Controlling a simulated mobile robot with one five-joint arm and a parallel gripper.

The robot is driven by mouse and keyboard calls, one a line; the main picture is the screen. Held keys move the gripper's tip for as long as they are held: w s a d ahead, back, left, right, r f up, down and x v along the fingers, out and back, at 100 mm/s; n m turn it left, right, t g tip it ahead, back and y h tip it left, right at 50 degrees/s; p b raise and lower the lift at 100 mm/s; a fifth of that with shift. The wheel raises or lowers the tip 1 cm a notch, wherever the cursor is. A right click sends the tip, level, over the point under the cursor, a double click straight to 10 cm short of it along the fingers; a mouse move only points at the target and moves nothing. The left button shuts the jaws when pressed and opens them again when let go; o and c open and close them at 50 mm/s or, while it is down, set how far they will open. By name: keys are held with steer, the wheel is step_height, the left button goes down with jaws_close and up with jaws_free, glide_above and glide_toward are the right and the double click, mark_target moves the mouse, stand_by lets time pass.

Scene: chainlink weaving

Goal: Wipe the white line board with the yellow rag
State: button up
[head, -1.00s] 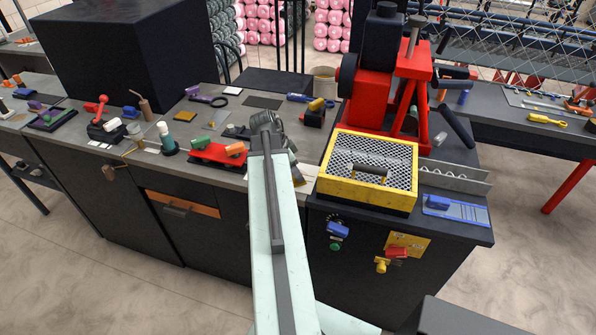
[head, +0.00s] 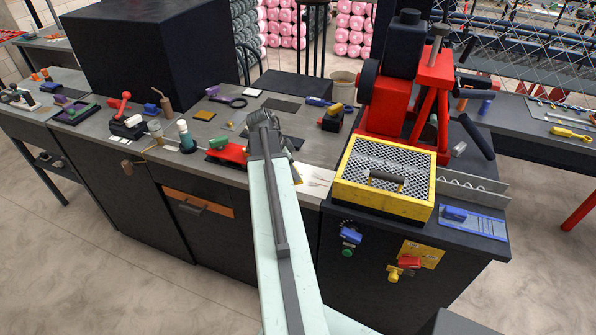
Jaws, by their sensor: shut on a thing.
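A white board with thin lines (head: 314,181) lies flat at the bench's front edge, just right of my arm, which hides its left part. My gripper (head: 264,121) is over the bench, up and left of the board's visible part. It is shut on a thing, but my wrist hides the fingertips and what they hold. I cannot make out a yellow rag for sure. A small flat mustard-yellow piece (head: 204,115) lies on the bench left of my gripper.
A red toy-like vehicle with a green block (head: 217,143) stands close left of my arm. A yellow-framed mesh tray (head: 385,208) and a tall red machine (head: 435,85) stand to the right. A blue-handled tool (head: 327,102) and dark block lie beyond the board.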

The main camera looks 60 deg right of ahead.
steer(key=shift+w, duration=0.35)
steer(key=shift+s+d+f, duration=0.1)
steer(key=shift+s, duration=1.75)
steer(key=shift+s+d+r, duration=0.1)
steer(key=shift+s+d, duration=0.1)
steer(key=shift+s, duration=1)
steer(key=shift+s+d+r, duration=0.1)
steer(key=shift+s+d, duration=0.15)
steer(key=shift+s, duration=1)
steer(key=shift+s+d, duration=0.2)
steer(key=shift+s, duration=1)
step_height(320, 180, up, 6)
steer(key=p, duration=0.6)
steer(key=shift+r+p, duration=0.1)
steer(key=shift+p, duration=0.2)
steer(key=shift+r+p, duration=1.4)
